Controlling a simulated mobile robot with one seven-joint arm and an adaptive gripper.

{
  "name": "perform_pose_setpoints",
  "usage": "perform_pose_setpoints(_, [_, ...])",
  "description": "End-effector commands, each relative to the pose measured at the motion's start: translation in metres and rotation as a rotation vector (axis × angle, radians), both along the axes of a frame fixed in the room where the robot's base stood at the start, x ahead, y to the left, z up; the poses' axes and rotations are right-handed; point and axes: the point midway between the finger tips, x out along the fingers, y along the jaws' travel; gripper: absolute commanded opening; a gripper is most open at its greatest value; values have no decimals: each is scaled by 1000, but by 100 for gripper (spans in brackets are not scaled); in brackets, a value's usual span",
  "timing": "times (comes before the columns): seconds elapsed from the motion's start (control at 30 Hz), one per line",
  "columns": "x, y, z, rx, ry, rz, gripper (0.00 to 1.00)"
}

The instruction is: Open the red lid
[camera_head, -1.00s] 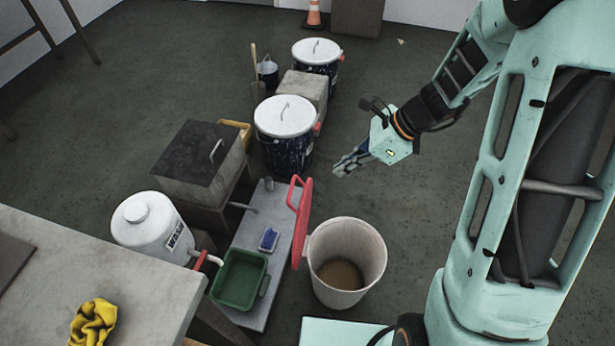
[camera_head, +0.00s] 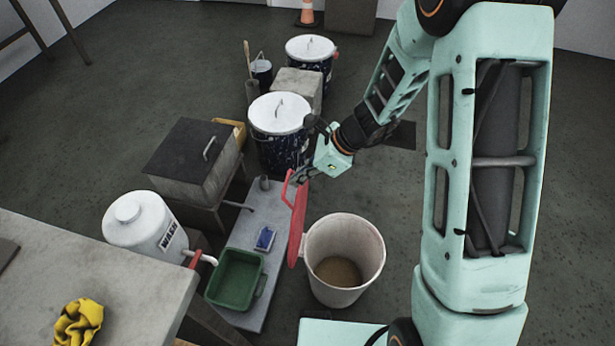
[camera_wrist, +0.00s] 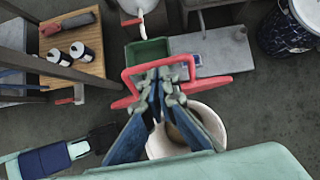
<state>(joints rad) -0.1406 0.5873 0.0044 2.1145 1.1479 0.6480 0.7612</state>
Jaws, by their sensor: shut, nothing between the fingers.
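The red lid (camera_head: 297,232) stands tilted up on edge at the left side of the white bucket (camera_head: 372,250), and the bucket's mouth is uncovered. Its red loop handle (camera_head: 287,188) points up and left. My gripper (camera_head: 300,178) is shut and empty, right at the top of the lid beside the handle. In the wrist view, my gripper (camera_wrist: 171,73) overlaps the red handle (camera_wrist: 130,74), with the white bucket (camera_wrist: 207,117) below and partly hidden by the fingers. I cannot tell whether the fingers touch the lid.
A grey bench (camera_head: 250,222) left of the lid holds a green tub (camera_head: 237,280) and a blue item (camera_head: 265,238). A white WASH container (camera_head: 135,222) stands further left. White-lidded dark drums (camera_head: 281,150) stand behind my gripper. Floor right of the bucket is clear.

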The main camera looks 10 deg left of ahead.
Motion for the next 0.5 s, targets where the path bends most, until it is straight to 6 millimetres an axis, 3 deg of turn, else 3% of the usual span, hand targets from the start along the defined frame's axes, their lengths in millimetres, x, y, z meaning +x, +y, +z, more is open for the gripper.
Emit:
perform_pose_setpoints(0.33, [0,2,0,0,-1,1,0])
perform_pose_setpoints(0.5, [1,23,-1,0,1,4,0])
